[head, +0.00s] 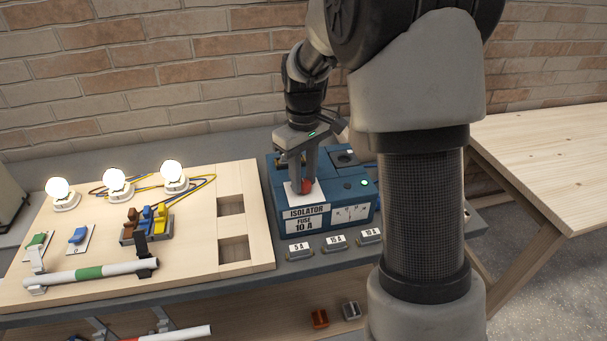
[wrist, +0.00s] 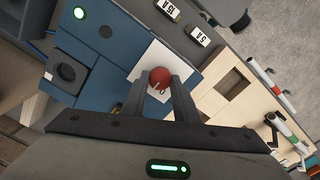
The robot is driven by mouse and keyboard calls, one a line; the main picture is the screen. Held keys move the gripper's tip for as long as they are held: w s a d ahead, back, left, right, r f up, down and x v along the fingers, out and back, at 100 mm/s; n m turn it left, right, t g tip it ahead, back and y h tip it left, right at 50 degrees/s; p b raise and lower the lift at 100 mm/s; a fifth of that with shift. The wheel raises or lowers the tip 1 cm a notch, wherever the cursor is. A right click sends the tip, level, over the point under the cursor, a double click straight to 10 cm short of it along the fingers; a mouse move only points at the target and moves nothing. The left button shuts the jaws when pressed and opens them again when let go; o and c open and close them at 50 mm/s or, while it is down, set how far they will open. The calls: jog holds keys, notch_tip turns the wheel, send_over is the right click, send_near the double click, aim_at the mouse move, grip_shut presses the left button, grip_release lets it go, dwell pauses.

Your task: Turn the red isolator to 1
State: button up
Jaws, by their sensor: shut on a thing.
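The red isolator (head: 307,186) is a round red knob on a white plate on top of the blue isolator box (head: 345,191). It also shows in the wrist view (wrist: 159,77), at the tips of my fingers. My gripper (head: 304,182) points down from above and is shut on the knob. In the wrist view my gripper (wrist: 162,84) has one finger on each side of the knob's lower part. The position marks on the white plate (wrist: 150,60) are too small or covered to read. A green light (head: 364,183) glows on the box.
A wooden board (head: 100,235) with three lit bulbs, switches and wires lies left of the box. Fuses (head: 335,241) sit along the bench's front edge. My arm hides part of the bench on the right. A wooden table (head: 545,130) stands at the right.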

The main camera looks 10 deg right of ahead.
aim_at(304, 183)
jog(key=m+p, duration=0.1)
jog(key=m, duration=0.3)
jog(key=shift+r+m, duration=0.1)
jog(key=shift+m, duration=0.2)
jog(key=m, duration=0.4)
jog(key=shift+p, duration=0.3)
jog(key=o, duration=1.1)
jog(key=shift+c, duration=0.2)
notch_tip(304, 183, up, 17)
jog(key=p, duration=0.1)
jog(key=shift+r, duration=0.2)
